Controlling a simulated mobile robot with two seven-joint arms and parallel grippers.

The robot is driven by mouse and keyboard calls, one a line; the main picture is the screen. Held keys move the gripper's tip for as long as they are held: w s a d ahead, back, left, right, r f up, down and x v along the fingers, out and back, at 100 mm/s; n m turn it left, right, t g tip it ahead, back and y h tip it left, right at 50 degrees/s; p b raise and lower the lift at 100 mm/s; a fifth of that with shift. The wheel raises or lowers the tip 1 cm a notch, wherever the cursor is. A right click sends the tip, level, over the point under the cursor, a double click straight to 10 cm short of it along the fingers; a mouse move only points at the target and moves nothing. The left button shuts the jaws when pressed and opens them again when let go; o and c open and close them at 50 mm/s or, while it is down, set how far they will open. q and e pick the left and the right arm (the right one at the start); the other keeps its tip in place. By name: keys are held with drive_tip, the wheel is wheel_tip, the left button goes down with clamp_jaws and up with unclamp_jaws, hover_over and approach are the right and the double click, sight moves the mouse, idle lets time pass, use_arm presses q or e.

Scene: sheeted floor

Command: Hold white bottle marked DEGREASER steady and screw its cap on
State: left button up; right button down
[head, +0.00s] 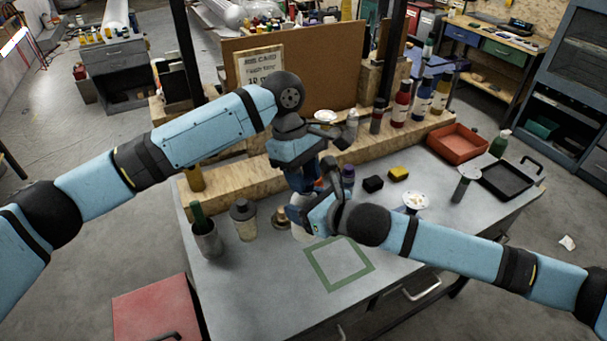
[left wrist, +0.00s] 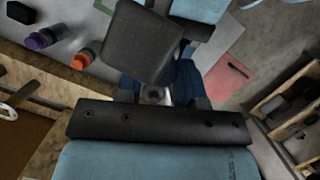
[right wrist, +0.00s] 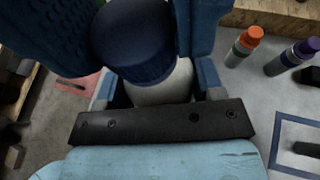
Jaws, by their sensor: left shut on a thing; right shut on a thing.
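The white bottle (right wrist: 163,88) stands between the fingers of my right gripper (right wrist: 158,85), which is shut on it. In the left wrist view the cap is mostly hidden between the left fingers.
A green outlined square (head: 340,263) lies on the table in front. A grey cup (head: 207,240), a tan container (head: 243,220) and a brass-coloured piece (head: 281,220) stand left. An orange-capped bottle (right wrist: 245,45) and a purple-capped bottle (right wrist: 291,57) stand close by. A red tray (head: 458,144) is farther right.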

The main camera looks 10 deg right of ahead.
use_arm(q)
drive_tip(key=m+y, duration=0.1)
drive_tip(key=m, duration=0.3)
drive_tip(key=shift+d+m+g, duration=0.1)
drive_tip(key=shift+m+g, duration=0.2)
drive_tip(key=o, duration=1)
drive_tip(key=shift+r, duration=2.3)
drive_tip(key=shift+o, duration=0.4)
drive_tip(key=shift+o, duration=0.2)
drive_tip(key=v, duration=0.8)
drive_tip(key=shift+w+f, duration=0.15)
drive_tip(key=shift+w, duration=0.25)
